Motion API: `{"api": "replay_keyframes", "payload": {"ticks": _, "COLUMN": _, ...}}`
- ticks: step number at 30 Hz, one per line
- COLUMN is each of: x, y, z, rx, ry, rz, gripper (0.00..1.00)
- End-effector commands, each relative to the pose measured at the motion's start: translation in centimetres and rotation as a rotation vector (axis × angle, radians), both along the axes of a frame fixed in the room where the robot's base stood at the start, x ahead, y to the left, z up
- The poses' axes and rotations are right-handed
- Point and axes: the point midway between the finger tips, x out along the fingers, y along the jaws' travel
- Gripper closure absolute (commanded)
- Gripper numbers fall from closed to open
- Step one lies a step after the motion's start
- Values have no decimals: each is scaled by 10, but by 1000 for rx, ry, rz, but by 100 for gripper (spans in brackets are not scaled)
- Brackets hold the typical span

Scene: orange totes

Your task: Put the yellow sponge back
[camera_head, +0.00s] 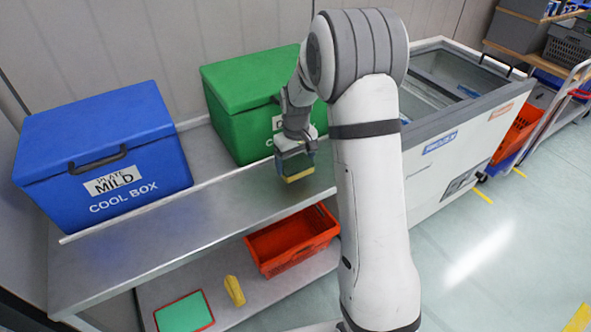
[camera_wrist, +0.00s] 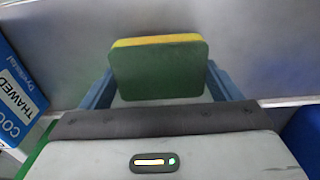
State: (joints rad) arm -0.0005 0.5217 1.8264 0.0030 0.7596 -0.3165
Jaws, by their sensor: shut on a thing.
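My gripper (camera_head: 293,163) is shut on the yellow sponge (camera_head: 299,176), which has a dark green scouring side. In the wrist view the sponge (camera_wrist: 158,72) sits between the two blue fingers, with its green face toward the camera and a yellow strip along its top edge. My gripper holds it over the metal upper shelf (camera_head: 190,225), just in front of the green cool box (camera_head: 255,85). I cannot tell whether the sponge touches the shelf.
A blue cool box (camera_head: 105,150) stands left on the upper shelf. The lower shelf holds an orange tote (camera_head: 293,258), a yellow object (camera_head: 234,291) and a red-rimmed green tray (camera_head: 184,313). A chest freezer (camera_head: 450,130) stands right. The upper shelf's front is clear.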

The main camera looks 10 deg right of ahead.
Motion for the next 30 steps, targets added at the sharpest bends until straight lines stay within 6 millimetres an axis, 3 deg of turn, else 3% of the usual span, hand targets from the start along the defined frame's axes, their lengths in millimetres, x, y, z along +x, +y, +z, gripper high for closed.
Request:
{"api": "replay_keyframes", "payload": {"ticks": 6, "x": -1, "y": 0, "z": -31, "rx": 0, "ry": 5, "rz": 0, "gripper": 49}}
{"api": "replay_keyframes", "payload": {"ticks": 17, "x": 0, "y": 1, "z": -37, "rx": 0, "ry": 1, "rz": 1, "gripper": 49}}
{"api": "replay_keyframes", "payload": {"ticks": 18, "x": 0, "y": 1, "z": -38, "rx": 0, "ry": 0, "rz": 1, "gripper": 15}}
{"api": "replay_keyframes", "payload": {"ticks": 24, "x": 0, "y": 1, "z": -37, "rx": 0, "ry": 1, "rz": 1, "gripper": 0}}
{"api": "replay_keyframes", "payload": {"ticks": 30, "x": 0, "y": 1, "z": -36, "rx": 0, "ry": 1, "rz": 1, "gripper": 0}}
